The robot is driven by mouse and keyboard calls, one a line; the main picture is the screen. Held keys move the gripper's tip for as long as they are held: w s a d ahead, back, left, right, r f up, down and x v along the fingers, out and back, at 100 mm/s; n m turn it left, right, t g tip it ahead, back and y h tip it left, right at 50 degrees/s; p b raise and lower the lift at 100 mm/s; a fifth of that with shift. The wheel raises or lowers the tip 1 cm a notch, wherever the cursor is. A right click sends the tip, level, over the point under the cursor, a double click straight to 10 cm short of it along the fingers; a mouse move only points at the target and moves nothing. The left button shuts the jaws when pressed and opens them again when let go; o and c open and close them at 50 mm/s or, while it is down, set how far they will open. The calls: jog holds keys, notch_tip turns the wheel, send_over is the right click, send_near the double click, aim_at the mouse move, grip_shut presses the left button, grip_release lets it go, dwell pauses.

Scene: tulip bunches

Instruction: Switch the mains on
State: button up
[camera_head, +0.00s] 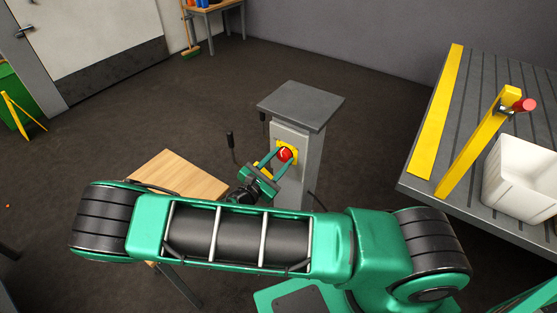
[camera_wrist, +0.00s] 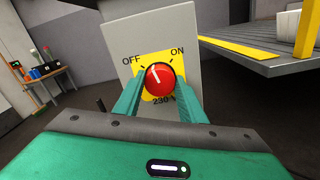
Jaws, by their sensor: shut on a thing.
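The mains switch is a red round knob (camera_wrist: 160,79) on a yellow plate (camera_wrist: 151,60) marked OFF at left, ON at right and 230 V below. The white mark on the knob tilts up and to the left, toward OFF. The plate is on the front of a grey pedestal (camera_head: 309,150), and the red knob also shows in the head view (camera_head: 285,154). My gripper (camera_wrist: 160,88) has its two green fingers on either side of the knob, shut on it. In the head view my gripper (camera_head: 278,156) reaches the pedestal from the lower left.
A wooden table top (camera_head: 178,174) is left of the pedestal, partly behind my arm. A grey slatted bench (camera_head: 425,150) at the right carries a white bin (camera_head: 520,180) and a yellow post (camera_head: 470,160) with a red knob. Open dark floor lies behind the pedestal.

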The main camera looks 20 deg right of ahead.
jog(key=m, duration=0.5)
jog(key=shift+f+m, duration=0.1)
jog(key=shift+m, duration=0.2)
jog(key=m, duration=0.5)
jog(key=shift+s+m, duration=0.1)
jog(key=shift+m, duration=0.2)
jog(key=shift+f+m, duration=0.1)
jog(key=shift+m, duration=0.2)
jog(key=o, duration=1)
jog(key=shift+o, duration=0.2)
jog(key=v, duration=1)
jog(key=shift+s+a, duration=0.15)
jog(key=shift+a, duration=0.15)
